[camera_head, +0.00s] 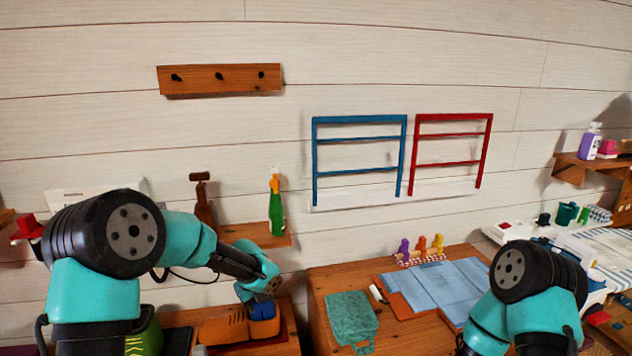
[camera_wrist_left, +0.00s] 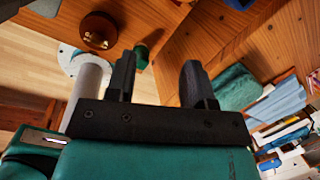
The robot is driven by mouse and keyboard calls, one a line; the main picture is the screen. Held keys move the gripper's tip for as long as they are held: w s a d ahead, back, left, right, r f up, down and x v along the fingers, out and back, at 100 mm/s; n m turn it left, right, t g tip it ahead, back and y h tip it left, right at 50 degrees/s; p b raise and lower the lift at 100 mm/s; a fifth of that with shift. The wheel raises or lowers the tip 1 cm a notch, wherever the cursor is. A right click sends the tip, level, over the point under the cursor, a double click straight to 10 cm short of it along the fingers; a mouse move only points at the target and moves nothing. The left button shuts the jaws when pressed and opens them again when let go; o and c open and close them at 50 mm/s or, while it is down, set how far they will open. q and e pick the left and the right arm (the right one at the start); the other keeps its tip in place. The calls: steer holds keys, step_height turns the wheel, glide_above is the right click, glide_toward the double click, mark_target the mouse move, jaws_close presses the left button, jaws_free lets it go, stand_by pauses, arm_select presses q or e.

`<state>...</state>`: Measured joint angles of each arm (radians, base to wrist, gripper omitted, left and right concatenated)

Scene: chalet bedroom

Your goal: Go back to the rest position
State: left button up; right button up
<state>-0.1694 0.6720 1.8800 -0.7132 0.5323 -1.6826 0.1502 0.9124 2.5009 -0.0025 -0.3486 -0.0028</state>
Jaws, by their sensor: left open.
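My left arm comes in from the left in the head view and reaches over the low shelf area. Its gripper fingers cannot be made out there. In the left wrist view my left gripper (camera_wrist_left: 158,78) is open, with its two black fingers apart and nothing between them. Wooden surfaces and floor lie beyond the fingers. My right arm shows at the lower right of the head view, bent, in front of the wooden table (camera_head: 335,284). Its gripper is out of the picture.
A green bottle (camera_head: 277,212) stands on a wall shelf (camera_head: 262,240) near my left arm. Shoes (camera_head: 224,329) sit below it. On the table lie a teal cloth (camera_head: 350,316) and blue folded fabric (camera_head: 440,287). Blue (camera_head: 315,160) and red (camera_head: 452,163) racks are on the wall.

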arm_select(q)
steer(key=s+f+n+g+h, duration=0.1)
steer(key=s+f+n, duration=0.3)
steer(key=s+f, duration=0.1)
steer(key=s+f+n+h, duration=0.1)
steer(key=s+f+n, duration=0.4)
steer(key=s+f, duration=0.1)
steer(key=s+f+n+g+h, duration=0.1)
steer(key=s+f+n, duration=0.3)
steer(key=s+f, duration=0.2)
steer(key=shift+d+f+n+g, duration=0.1)
steer(key=shift+f+n+g, duration=0.2)
steer(key=shift+f+n, duration=0.1)
steer(key=s+a+f+n, duration=0.2)
steer(key=s+n, duration=0.4)
steer(key=n, duration=0.2)
steer(key=s+a+f+n+t, duration=0.1)
steer(key=s+f+n, duration=0.2)
steer(key=s+n, duration=0.4)
steer(key=shift+s+a+f+n+h, duration=0.15)
steer(key=shift+a+f+n+h, duration=0.15)
steer(key=shift+a+f+n, duration=0.1)
arm_select(e)
steer(key=shift+s+d, duration=0.15)
steer(key=shift+d, duration=0.1)
steer(key=shift+o, duration=0.4)
